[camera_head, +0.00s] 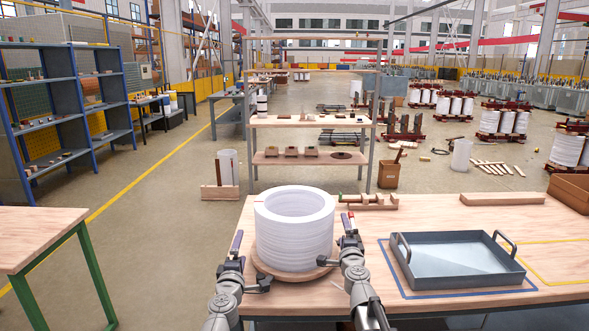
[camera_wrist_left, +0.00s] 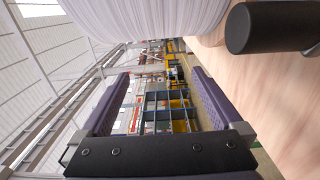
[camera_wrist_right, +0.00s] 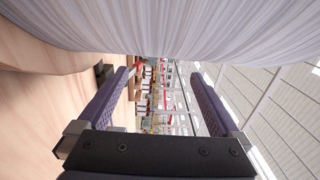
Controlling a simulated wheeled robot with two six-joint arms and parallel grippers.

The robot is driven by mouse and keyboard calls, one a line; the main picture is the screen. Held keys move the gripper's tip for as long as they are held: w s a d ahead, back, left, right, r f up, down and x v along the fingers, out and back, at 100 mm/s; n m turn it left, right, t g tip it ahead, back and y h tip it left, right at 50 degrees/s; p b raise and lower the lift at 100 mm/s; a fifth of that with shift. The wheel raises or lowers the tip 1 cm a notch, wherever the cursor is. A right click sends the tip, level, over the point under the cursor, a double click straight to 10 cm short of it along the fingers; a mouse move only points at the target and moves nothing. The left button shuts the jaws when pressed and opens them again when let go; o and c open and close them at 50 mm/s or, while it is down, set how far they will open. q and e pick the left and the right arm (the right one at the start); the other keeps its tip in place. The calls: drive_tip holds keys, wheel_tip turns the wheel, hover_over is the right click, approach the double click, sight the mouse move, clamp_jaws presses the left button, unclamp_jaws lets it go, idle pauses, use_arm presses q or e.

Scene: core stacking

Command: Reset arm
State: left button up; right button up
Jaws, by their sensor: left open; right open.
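A white ribbed ring-shaped core (camera_head: 294,235) stands on a round wooden base (camera_head: 262,268) on the wooden table. My left gripper (camera_head: 238,240) is at the left side of the core. In the left wrist view its jaws (camera_wrist_left: 160,100) are apart with nothing between them, and the white core (camera_wrist_left: 150,15) fills the top edge. My right gripper (camera_head: 349,222) is at the core's right side. In the right wrist view its jaws (camera_wrist_right: 165,95) are also apart and empty, with the core (camera_wrist_right: 180,30) above them. I cannot tell whether either gripper touches the core.
A grey metal tray (camera_head: 455,283) with handles sits on the right of the table (camera_head: 420,215), inside a blue outline. A yellow outline (camera_head: 560,262) lies right of it. A wooden fixture (camera_head: 368,201) lies behind the core. A wooden bar (camera_head: 502,199) lies at the back.

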drive_tip(key=s, duration=1)
use_arm(q)
drive_tip(key=shift+w+d, duration=0.25)
drive_tip(key=shift+w, duration=1.75)
drive_tip(key=shift+w+d, duration=0.3)
drive_tip(key=shift+w, duration=1.75)
drive_tip(key=shift+w+d, duration=0.25)
drive_tip(key=shift+w, duration=1.75)
use_arm(e)
drive_tip(key=shift+w+a, duration=0.25)
drive_tip(key=shift+w, duration=1.8)
drive_tip(key=shift+w+a, duration=0.3)
drive_tip(key=shift+w, duration=1.8)
drive_tip(key=shift+w+a, duration=0.25)
drive_tip(key=shift+w, duration=1.8)
